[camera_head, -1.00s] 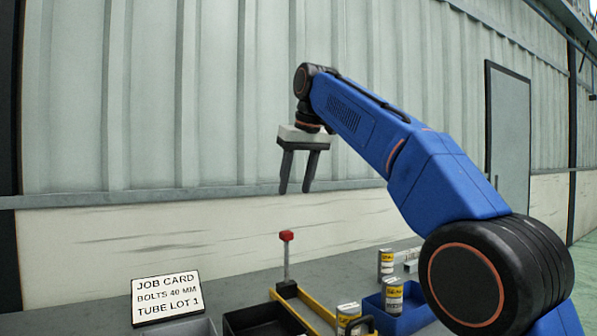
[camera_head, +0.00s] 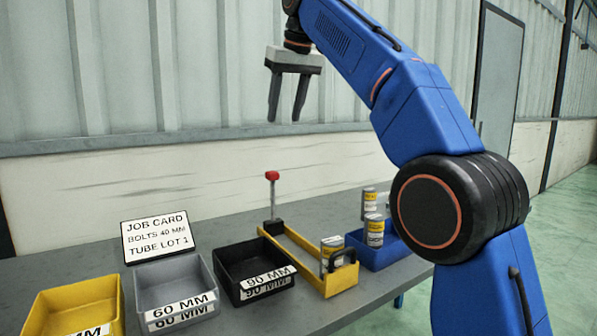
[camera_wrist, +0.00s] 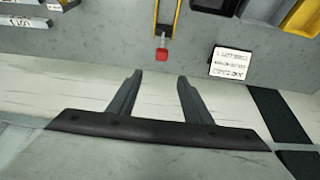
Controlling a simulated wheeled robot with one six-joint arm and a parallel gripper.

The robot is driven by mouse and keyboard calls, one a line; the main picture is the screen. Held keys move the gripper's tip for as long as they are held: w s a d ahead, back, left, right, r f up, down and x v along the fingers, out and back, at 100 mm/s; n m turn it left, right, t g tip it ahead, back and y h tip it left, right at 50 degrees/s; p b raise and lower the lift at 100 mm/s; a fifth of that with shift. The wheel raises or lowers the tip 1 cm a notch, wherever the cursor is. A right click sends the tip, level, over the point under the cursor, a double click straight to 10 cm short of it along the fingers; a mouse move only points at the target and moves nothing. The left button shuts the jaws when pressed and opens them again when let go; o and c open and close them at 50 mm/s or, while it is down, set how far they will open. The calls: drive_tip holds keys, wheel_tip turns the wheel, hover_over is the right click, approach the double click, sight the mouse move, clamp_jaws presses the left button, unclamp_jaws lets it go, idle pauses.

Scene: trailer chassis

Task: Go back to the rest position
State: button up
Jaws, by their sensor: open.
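My gripper (camera_head: 286,112) hangs from my raised blue arm in the head view, high above the workbench and in front of the corrugated wall. Its two dark fingers point down, spread apart, with nothing between them. In the wrist view the open fingers (camera_wrist: 157,77) also show empty, with the pale wall and the back of the bench beyond them.
The grey bench (camera_head: 80,262) holds a yellow bin (camera_head: 68,298), a grey bin (camera_head: 172,282), a black bin (camera_head: 245,258), a yellow tray (camera_head: 340,281) with a red-topped post (camera_head: 272,176), a blue bin (camera_head: 385,257) with labelled cans, and a job card (camera_head: 157,236). Air around my gripper is clear.

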drive_tip(key=s+d+f+m, duration=0.1)
drive_tip(key=s+d+f, duration=0.3)
drive_tip(key=d, duration=0.3)
drive_tip(key=s+d+f+m+h, duration=0.1)
drive_tip(key=s+d+f, duration=0.35)
drive_tip(key=d, duration=0.25)
drive_tip(key=s+d+f+m, duration=0.1)
drive_tip(key=s+d+f, duration=0.3)
drive_tip(key=d, duration=0.4)
drive_tip(key=s+d+f+m, duration=0.1)
drive_tip(key=s+d+f, duration=0.3)
drive_tip(key=s+f, duration=0.4)
drive_tip(key=s+d+f+m+h, duration=0.1)
drive_tip(key=s+d+f, duration=0.3)
drive_tip(key=s+f, duration=0.4)
drive_tip(key=s+d+f+m+t, duration=0.1)
drive_tip(key=s+d+f, duration=0.3)
drive_tip(key=s+f, duration=0.5)
wheel_tip(320, 180, down, 9)
drive_tip(key=shift+d+r+m+h, duration=0.1)
drive_tip(key=shift+d+m+h, duration=0.2)
drive_tip(key=shift+d+m, duration=0.1)
